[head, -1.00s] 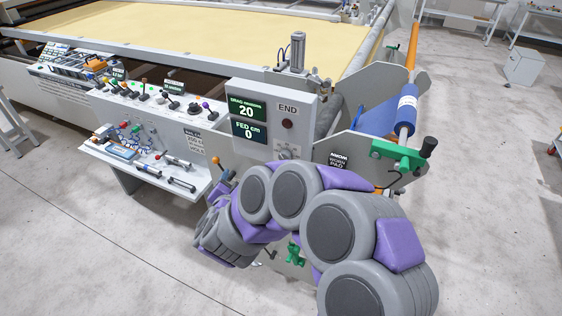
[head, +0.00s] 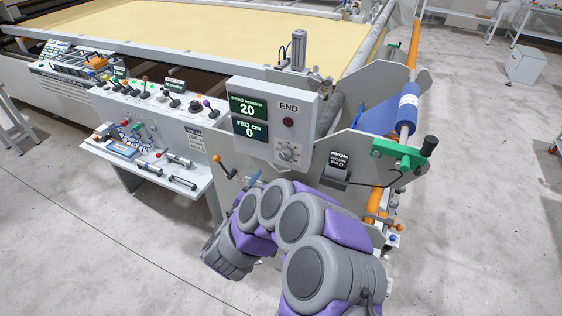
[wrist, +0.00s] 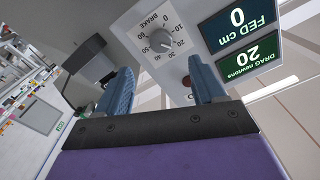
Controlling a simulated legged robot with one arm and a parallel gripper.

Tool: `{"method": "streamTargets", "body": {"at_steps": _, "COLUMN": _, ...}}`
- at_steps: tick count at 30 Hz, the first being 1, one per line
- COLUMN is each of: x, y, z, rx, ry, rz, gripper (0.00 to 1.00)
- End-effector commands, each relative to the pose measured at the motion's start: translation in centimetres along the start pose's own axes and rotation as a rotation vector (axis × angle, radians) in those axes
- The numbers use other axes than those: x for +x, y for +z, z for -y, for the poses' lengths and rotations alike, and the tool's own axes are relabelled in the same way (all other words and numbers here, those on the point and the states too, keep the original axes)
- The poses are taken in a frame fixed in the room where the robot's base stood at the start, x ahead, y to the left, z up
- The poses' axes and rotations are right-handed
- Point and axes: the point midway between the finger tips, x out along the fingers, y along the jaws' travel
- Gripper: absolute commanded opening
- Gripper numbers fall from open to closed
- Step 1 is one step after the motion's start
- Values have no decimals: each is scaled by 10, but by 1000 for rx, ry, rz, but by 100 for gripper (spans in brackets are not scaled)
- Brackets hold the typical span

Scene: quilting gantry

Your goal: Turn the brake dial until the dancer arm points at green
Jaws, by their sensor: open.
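The brake dial (head: 288,152) is a light grey knob on the front of the grey control box. In the wrist view the dial (wrist: 160,41) has a numbered scale marked BRAKE. My gripper (wrist: 162,66) is open and empty, with its blue fingers pointing towards the box on either side below the dial, apart from it. In the head view my arm hides most of the gripper; a bit of blue finger shows. A lever with an orange ball tip (head: 217,159) stands left of it; I cannot tell whether it is the dancer arm. No green mark for it is clear.
The displays read DRAG newtons 20 (head: 247,107) and FED cm 0 (head: 250,131). A WORN PAD box (head: 337,170) and a green crank (head: 400,152) are at right. A tool shelf (head: 150,172) is at left.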

Motion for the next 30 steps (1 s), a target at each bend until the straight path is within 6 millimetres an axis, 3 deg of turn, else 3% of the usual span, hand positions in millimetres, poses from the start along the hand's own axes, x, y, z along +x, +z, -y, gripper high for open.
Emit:
{"method": "streamTargets", "body": {"at_steps": 9, "x": 64, "y": 0, "z": 1, "rx": 0, "ry": 1, "rz": -6, "gripper": 69}}
{"method": "streamTargets", "body": {"at_steps": 15, "x": 94, "y": 0, "z": 1, "rx": 1, "ry": 0, "rz": -4, "gripper": 69}}
{"method": "streamTargets", "body": {"at_steps": 21, "x": 108, "y": 1, "z": 2, "rx": 0, "ry": -1, "rz": 1, "gripper": 69}}
{"method": "streamTargets", "body": {"at_steps": 30, "x": 110, "y": 1, "z": 2, "rx": 0, "ry": -2, "rz": 2, "gripper": 69}}
